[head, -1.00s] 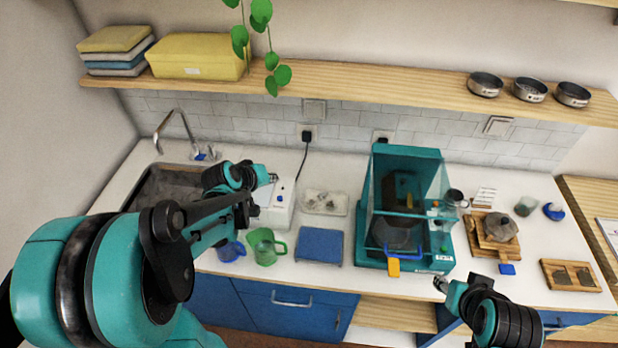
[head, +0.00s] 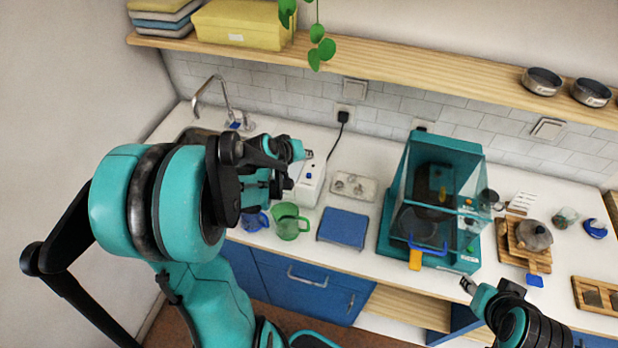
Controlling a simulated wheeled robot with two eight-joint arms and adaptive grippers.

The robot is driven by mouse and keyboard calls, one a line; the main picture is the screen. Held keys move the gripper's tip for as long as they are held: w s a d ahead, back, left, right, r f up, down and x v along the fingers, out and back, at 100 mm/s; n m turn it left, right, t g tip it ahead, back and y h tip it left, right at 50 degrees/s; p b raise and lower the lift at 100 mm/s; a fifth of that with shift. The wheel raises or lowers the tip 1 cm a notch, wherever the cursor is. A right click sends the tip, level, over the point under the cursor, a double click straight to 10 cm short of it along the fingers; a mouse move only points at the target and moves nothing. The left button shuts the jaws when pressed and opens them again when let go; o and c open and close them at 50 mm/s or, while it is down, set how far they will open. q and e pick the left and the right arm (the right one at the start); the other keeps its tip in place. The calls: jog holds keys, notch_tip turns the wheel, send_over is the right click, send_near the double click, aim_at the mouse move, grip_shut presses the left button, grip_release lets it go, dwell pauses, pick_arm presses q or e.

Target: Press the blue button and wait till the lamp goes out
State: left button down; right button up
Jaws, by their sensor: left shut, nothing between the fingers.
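A white box-shaped device (head: 311,188) stands on the counter right of the sink, partly hidden behind my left arm. A small blue button (head: 309,175) shows on its top. My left gripper (head: 308,154) is shut and empty. In the picture its tip is just above the blue button, apart from it; the height between them is hard to judge. I cannot make out a lamp on the device or whether one is lit. My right gripper (head: 468,285) is low over the counter's front edge, far from the device; its fingers are too small to read.
A blue cup (head: 255,221), a green cup (head: 290,225) and a blue pad (head: 342,229) lie in front of the device. A grey tray (head: 354,187) is beside it. A teal glass-fronted cabinet (head: 467,262) stands further right. A wooden shelf (head: 400,68) runs above.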

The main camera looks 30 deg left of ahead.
aim_at(307, 176)
pick_arm(q)
notch_tip(307, 176, down, 6)
jog(key=b, duration=0.4)
pick_arm(e)
notch_tip(307, 176, down, 5)
jog(key=shift+f, duration=0.1)
dwell(0.9)
pick_arm(q)
jog(key=shift+f+b, duration=0.35)
jog(key=shift+b, duration=0.25)
pick_arm(e)
jog(key=shift+f, duration=0.35)
pick_arm(q)
jog(key=shift+f+b, duration=0.35)
jog(key=shift+b, duration=0.05)
pick_arm(e)
jog(key=shift+f, duration=0.4)
pick_arm(q)
jog(key=shift+r, duration=0.15)
pick_arm(e)
jog(key=shift+r, duration=0.15)
pick_arm(q)
jog(key=shift+r+p, duration=0.7)
pick_arm(e)
jog(key=shift+r, duration=0.5)
pick_arm(q)
jog(key=shift+r, duration=0.1)
pick_arm(e)
jog(key=shift+r, duration=0.1)
